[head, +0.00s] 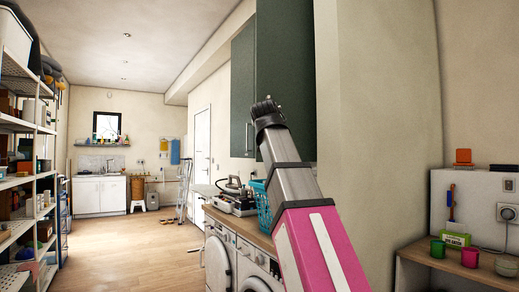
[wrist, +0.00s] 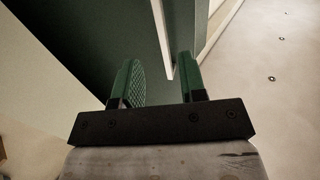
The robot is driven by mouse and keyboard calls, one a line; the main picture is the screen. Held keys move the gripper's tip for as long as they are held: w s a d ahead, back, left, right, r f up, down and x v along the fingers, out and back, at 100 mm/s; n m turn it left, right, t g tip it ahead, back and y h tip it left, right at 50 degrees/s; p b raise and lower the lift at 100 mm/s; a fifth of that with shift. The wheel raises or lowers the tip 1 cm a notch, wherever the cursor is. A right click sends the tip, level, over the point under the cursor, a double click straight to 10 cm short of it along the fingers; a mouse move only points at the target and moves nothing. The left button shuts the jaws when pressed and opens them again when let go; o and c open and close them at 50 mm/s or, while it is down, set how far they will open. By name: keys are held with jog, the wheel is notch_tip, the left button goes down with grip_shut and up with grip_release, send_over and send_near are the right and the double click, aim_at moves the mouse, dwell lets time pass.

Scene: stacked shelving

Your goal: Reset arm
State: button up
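My arm (head: 295,190) rises from the lower right in the head view, pink below and grey metal above. Its dark end (head: 265,110) is raised in front of the dark green wall cabinet (head: 285,75); the fingers are hard to make out there. In the wrist view my gripper (wrist: 159,65) has two green-padded fingers set apart with nothing between them, so it is open and empty. Beyond the fingers are a dark green surface and a pale strip. I cannot tell how far the fingers are from them.
Loaded shelving (head: 22,130) lines the left side. Washing machines stand under a counter (head: 245,222) with a blue basket (head: 262,205). A wall corner (head: 380,120) is close on the right, beside a shelf (head: 455,265) with small pots. The wooden floor (head: 125,245) is clear in the middle.

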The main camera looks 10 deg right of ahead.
jog(key=w+d+f+n+g, duration=0.1)
jog(key=w+f+g, duration=0.2)
jog(key=f, duration=1.3)
jog(key=w+f+g+y, duration=0.1)
jog(key=w+f+g, duration=0.15)
jog(key=f, duration=1.35)
jog(key=w+d+f+n+g, duration=0.1)
jog(key=w+f+g, duration=0.2)
jog(key=f, duration=1.3)
jog(key=s+f+g, duration=0.3)
jog(key=s+f, duration=0.4)
jog(key=f, duration=0.6)
jog(key=s+d+f+g+y, duration=0.1)
jog(key=s+f+g, duration=0.2)
jog(key=s+f, duration=0.4)
jog(key=s+d+f+g+y, duration=0.1)
jog(key=s+f+g, duration=0.2)
jog(key=f, duration=1.6)
jog(key=s, duration=0.4)
jog(key=shift+d, duration=0.25)
